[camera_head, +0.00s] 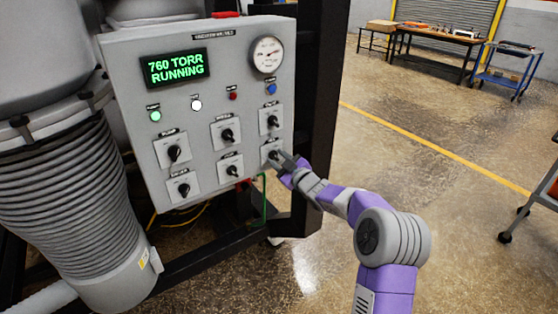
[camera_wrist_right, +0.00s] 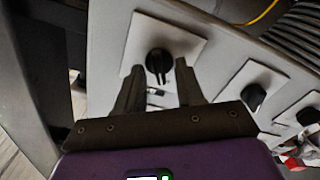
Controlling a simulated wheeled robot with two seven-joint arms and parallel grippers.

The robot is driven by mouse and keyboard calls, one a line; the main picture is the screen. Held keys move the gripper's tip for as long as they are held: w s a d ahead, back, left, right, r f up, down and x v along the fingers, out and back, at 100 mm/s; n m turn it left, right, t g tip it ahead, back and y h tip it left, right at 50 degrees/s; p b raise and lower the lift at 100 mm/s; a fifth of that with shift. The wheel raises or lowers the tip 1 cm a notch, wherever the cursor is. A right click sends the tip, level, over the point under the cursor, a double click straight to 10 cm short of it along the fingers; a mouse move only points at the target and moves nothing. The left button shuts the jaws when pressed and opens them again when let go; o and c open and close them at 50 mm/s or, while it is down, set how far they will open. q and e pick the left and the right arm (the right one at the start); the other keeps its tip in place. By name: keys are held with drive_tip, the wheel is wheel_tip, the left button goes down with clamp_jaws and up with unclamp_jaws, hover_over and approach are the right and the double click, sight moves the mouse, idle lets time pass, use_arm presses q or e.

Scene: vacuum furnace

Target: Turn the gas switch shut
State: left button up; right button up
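The grey control panel (camera_head: 205,100) carries several black rotary switches on white plates. My right gripper (camera_head: 284,160) is at the lower right switch (camera_head: 272,155), whose small label I cannot read clearly. In the right wrist view that black switch (camera_wrist_right: 159,62) sits just beyond and between the two fingertips of my right gripper (camera_wrist_right: 158,75). The fingers are apart, one on each side, and a gap shows between them and the knob. The knob's grip bar points toward the gripper in that view. My left gripper is out of view.
The panel has a display (camera_head: 175,68) reading "760 TORR RUNNING" and a round gauge (camera_head: 267,55). Neighbouring switches (camera_head: 232,170) sit close by on the left. A black frame post (camera_head: 322,90) stands right of the panel.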

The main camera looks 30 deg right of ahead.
drive_tip(key=s, duration=0.7)
drive_tip(key=shift+s+d+p, duration=0.3)
drive_tip(key=shift+p, duration=0.1)
drive_tip(key=s+a+f+m+g+p, duration=0.1)
drive_tip(key=s+a+f+m+g, duration=0.15)
drive_tip(key=a+f, duration=0.45)
drive_tip(key=s+a+f+m+g, duration=0.2)
drive_tip(key=a+f+g, duration=0.15)
drive_tip(key=f, duration=0.75)
drive_tip(key=s+a+f+m+g+p, duration=0.1)
drive_tip(key=s+a+f+m+g, duration=0.1)
drive_tip(key=a+f, duration=0.55)
drive_tip(key=s+a+f+m+g+y, duration=0.1)
drive_tip(key=s+a+f+g, duration=0.2)
drive_tip(key=s, duration=0.5)
drive_tip(key=s+a+f+m+g+p, duration=0.1)
drive_tip(key=s+a+f+g, duration=0.2)
drive_tip(key=s+a+f, duration=0.2)
drive_tip(key=s+a+f+m+g+y, duration=0.1)
drive_tip(key=s+a+f+g, duration=0.2)
drive_tip(key=s, duration=0.8)
wheel_tip(320, 180, down, 2)
drive_tip(key=shift+s+a+f+y, duration=0.2)
drive_tip(key=shift+a+y, duration=0.1)
drive_tip(key=shift+a, duration=0.25)
